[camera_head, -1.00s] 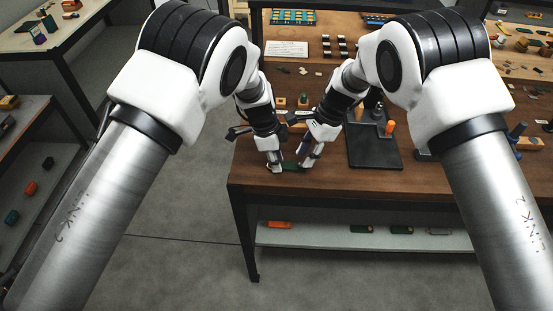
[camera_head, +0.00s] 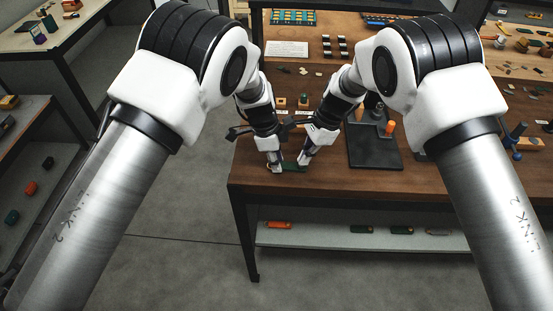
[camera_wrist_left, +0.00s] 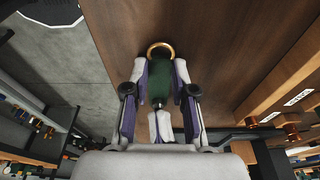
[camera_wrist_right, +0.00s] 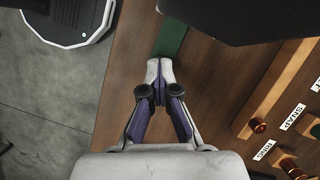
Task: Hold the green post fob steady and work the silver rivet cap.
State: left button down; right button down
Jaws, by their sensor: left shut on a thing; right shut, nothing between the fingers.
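The green fob (camera_wrist_left: 165,80) lies between the fingers of my left gripper (camera_wrist_left: 162,78), which is shut on it. A brass ring (camera_wrist_left: 160,48) shows at its far end. In the head view the fob is a small green strip (camera_head: 290,167) at the table's front left, between my left gripper (camera_head: 275,168) and right gripper (camera_head: 302,165). My right gripper (camera_wrist_right: 159,68) is shut and empty, its tips close to the near end of the green strip (camera_wrist_right: 172,38). A small dark piece (camera_wrist_left: 157,102) shows by those tips. I cannot make out a silver rivet cap.
The wooden table (camera_head: 330,184) has its front edge close by. A black press base (camera_head: 373,150) with an orange handle (camera_head: 390,127) stands to the right. Labelled wooden holders (camera_wrist_right: 285,100) stand right of my right gripper. Bare tabletop lies around the fob.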

jog(key=shift+s+r, duration=0.1)
jog(key=shift+r, duration=0.1)
jog(key=shift+r, duration=0.35)
jog(key=shift+r, duration=0.9)
notch_tip(320, 180, up, 4)
dwell(0.7)
